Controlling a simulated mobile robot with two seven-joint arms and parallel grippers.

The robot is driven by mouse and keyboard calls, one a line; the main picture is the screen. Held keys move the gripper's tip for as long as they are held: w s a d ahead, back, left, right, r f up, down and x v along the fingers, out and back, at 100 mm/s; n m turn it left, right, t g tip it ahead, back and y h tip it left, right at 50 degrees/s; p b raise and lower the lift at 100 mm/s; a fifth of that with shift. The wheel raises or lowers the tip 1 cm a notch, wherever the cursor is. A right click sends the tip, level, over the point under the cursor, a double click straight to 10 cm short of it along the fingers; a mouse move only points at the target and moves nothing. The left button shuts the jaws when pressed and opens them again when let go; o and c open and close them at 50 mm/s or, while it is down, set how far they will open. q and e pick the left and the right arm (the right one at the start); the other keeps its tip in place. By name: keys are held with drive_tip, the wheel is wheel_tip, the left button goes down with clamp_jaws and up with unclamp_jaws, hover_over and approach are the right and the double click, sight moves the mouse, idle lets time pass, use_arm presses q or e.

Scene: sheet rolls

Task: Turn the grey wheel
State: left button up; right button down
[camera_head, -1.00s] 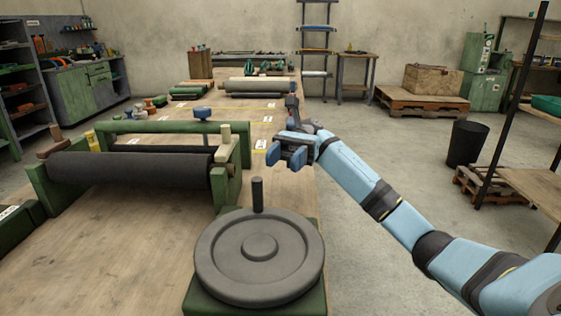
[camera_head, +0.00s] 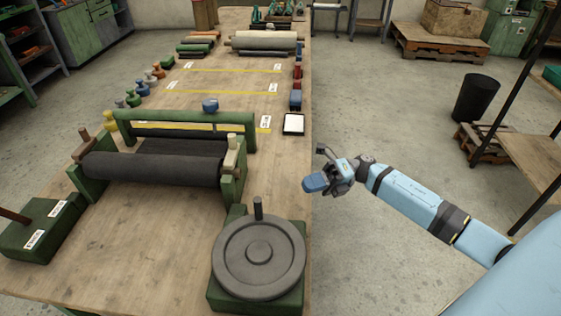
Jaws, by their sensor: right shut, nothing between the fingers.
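The grey wheel (camera_head: 258,256) lies flat on a green base (camera_head: 290,300) at the right front corner of the table. Its dark upright handle (camera_head: 258,209) stands at the far side of the rim. My right gripper (camera_head: 314,184) has blue fingers and is shut and empty. It is up and to the right of the handle, apart from the wheel, and appears past the table's right edge. My left gripper is not in view.
The wooden table (camera_head: 150,235) carries a green-framed press with a dark roller (camera_head: 150,169) left of the wheel. A white-topped pad (camera_head: 294,123) lies near the right edge. A green block (camera_head: 42,228) is at left.

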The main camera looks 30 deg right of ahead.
drive_tip(key=s+d+m+t+h+p, duration=0.2)
drive_tip(key=s+m+t+p, duration=0.1)
drive_tip(key=s+m+p, duration=0.25)
drive_tip(key=shift+m, duration=0.25)
drive_tip(key=p+x, duration=0.1)
drive_tip(key=x, duration=0.7)
drive_tip(key=w+r+p+x, duration=0.1)
drive_tip(key=x, duration=0.4)
drive_tip(key=shift+d+p, duration=0.15)
drive_tip(key=shift+p, duration=0.15)
drive_tip(key=shift+w+a+f, duration=0.1)
drive_tip(key=shift+w+a, duration=0.05)
drive_tip(key=shift+a, duration=0.35)
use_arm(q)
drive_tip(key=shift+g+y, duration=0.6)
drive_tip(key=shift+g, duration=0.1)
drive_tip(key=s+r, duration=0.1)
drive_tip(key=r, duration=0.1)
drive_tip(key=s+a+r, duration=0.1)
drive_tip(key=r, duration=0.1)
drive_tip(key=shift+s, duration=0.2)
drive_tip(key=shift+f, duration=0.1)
